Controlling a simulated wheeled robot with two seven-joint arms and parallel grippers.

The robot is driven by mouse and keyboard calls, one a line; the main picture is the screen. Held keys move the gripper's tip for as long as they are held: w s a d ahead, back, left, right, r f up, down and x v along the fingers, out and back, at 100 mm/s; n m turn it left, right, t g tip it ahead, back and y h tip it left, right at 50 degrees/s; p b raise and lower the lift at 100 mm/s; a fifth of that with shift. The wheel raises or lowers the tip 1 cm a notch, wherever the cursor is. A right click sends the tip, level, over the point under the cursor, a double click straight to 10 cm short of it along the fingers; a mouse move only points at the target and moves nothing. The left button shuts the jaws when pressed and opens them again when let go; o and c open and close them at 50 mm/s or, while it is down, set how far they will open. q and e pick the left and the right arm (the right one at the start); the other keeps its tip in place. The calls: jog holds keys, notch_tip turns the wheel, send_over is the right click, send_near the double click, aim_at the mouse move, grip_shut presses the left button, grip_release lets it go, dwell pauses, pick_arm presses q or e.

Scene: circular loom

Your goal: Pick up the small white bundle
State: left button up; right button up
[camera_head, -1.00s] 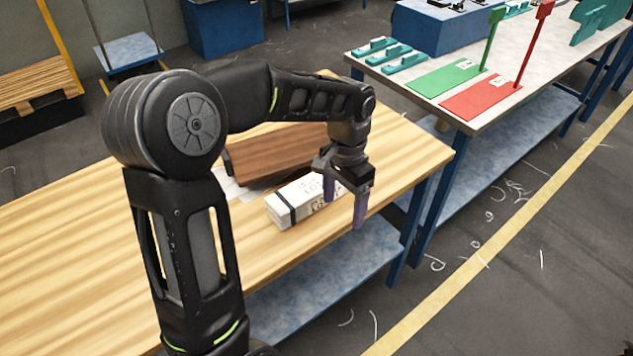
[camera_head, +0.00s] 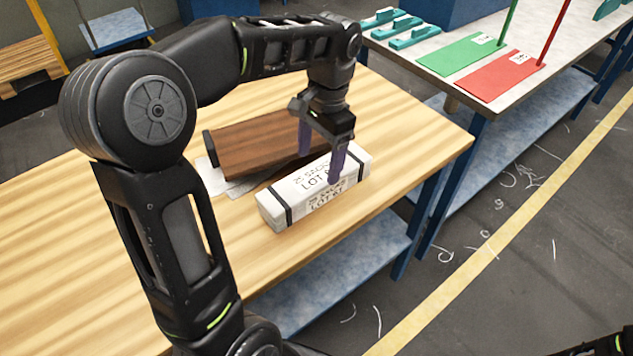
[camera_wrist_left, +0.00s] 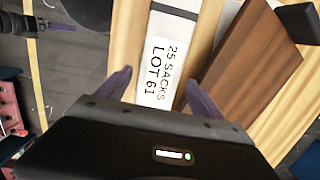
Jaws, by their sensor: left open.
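The small white bundle (camera_head: 290,200) is a long white block with dark bands and printed "25 SACKS LOT 61". It lies on the wooden table (camera_head: 420,150) near its front edge. My left gripper (camera_head: 321,160) is open above the bundle's right half, pointing down. In the left wrist view the bundle (camera_wrist_left: 165,55) lies between the two purple fingers (camera_wrist_left: 158,88), which are spread wider than it. I cannot tell how far the fingertips are above it.
A dark brown wooden block (camera_head: 255,145) lies right behind the bundle, on some pale sheets (camera_head: 212,178). It also shows in the left wrist view (camera_wrist_left: 250,60). A second table with a green plate (camera_head: 460,54) and a red plate (camera_head: 500,76) stands behind to the right.

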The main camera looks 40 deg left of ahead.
aim_at(318, 174)
pick_arm(q)
jog(key=shift+s+f, duration=0.15)
jog(key=shift+f, duration=0.75)
jog(key=shift+f, duration=0.1)
notch_tip(318, 174, down, 5)
jog(key=shift+s+a+f, duration=0.1)
jog(key=shift+s, duration=0.05)
jog(key=shift+c, duration=0.4)
grip_shut()
dwell(0.5)
